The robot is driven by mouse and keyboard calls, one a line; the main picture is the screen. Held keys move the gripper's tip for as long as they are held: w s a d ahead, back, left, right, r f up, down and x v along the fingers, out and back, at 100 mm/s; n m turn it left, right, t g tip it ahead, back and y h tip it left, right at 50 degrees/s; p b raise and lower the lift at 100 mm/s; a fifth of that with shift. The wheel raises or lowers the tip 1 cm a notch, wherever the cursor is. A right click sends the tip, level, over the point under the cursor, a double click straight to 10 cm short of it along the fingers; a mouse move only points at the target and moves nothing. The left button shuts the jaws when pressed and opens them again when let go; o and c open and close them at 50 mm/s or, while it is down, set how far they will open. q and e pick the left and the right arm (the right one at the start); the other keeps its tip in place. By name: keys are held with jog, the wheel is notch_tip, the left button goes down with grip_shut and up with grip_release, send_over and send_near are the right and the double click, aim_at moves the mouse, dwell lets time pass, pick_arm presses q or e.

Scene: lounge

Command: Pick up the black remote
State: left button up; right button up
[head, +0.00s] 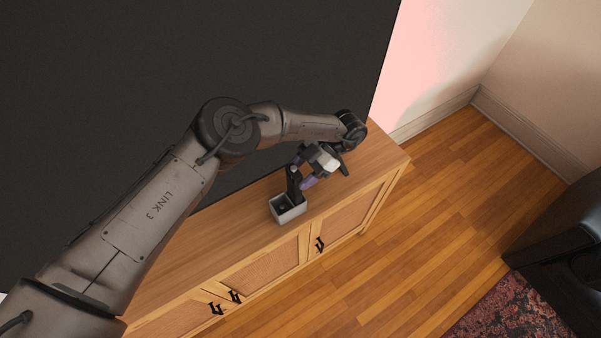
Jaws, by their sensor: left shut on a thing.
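The black remote (293,183) stands roughly upright at a small light grey open box (289,213) on the wooden cabinet. Its lower end reaches the box opening; I cannot tell whether it still touches the inside. My left gripper (302,172), with purple fingertips, is shut on the upper part of the remote from the right side. The fingers and wrist hide part of it. My right gripper is not in view.
The wooden cabinet (365,170) has woven door panels and black handles along its front. A large dark screen (290,50) rises behind it. The cabinet top right of the box is clear. A black seat (560,255) and patterned rug (510,310) are at the lower right.

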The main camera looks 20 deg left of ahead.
pick_arm(q)
jog(key=shift+r+p, duration=0.6)
jog(key=shift+r, duration=0.35)
jog(key=shift+r+p, duration=1.95)
jog(key=shift+r, duration=0.45)
